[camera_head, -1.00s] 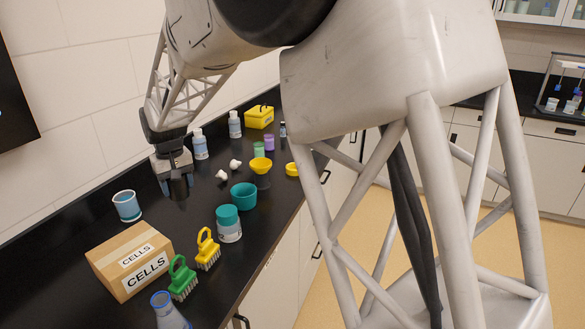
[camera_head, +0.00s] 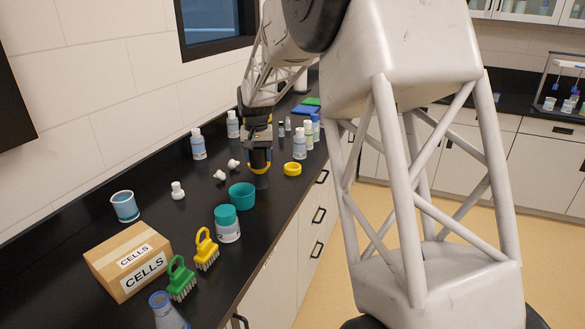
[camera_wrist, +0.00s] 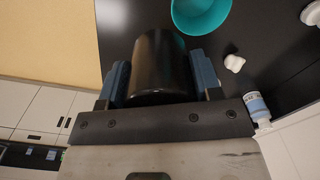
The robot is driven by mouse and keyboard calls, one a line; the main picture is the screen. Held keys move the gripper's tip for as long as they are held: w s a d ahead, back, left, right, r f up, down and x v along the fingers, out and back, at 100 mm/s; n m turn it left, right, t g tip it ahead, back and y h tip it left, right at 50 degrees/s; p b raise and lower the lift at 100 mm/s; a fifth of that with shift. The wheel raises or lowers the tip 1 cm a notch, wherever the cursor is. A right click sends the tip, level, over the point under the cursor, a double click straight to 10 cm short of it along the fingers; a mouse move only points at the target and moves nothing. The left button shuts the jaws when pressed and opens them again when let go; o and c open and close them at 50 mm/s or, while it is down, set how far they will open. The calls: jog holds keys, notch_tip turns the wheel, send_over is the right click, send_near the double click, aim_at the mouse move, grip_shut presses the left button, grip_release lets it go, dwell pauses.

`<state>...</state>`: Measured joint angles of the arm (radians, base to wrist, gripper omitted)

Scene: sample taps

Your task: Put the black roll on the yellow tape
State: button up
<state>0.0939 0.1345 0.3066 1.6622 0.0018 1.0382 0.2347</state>
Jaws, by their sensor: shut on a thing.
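My gripper (camera_head: 259,147) is shut on the black roll (camera_wrist: 160,68), a dark cylinder between its two blue-grey fingers in the wrist view. In the head view the black roll (camera_head: 260,158) hangs below the fingers, in front of a yellow cup-like piece (camera_head: 260,171) that it partly hides. The yellow tape (camera_head: 292,169), a low ring, lies on the black bench near its front edge. It is to the right of my gripper and apart from the roll. I do not make out the tape in the wrist view.
A teal bowl (camera_head: 242,196) and a teal-lidded jar (camera_head: 228,224) stand in front of my gripper. Small white pieces (camera_head: 220,176) lie to its left. Several bottles (camera_head: 300,143) stand behind the tape. A cardboard box (camera_head: 128,262) and brushes (camera_head: 206,250) are nearer.

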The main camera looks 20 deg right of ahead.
jog(key=d+m, duration=0.3)
jog(key=d, duration=1.1)
notch_tip(320, 180, down, 7)
jog(key=shift+w+d+f, duration=0.15)
jog(key=shift+d+f, duration=0.05)
jog(key=shift+d, duration=0.1)
jog(key=shift+w, duration=0.1)
jog(key=w+d, duration=0.1)
jog(key=w, duration=0.4)
jog(key=w+d+f, duration=0.1)
jog(key=w, duration=0.4)
jog(key=w+d, duration=0.2)
jog(key=w, duration=0.3)
jog(key=shift+w+f, duration=0.1)
jog(key=shift+f, duration=0.15)
jog(key=shift+f, duration=1.75)
jog(key=shift+f, duration=0.25)
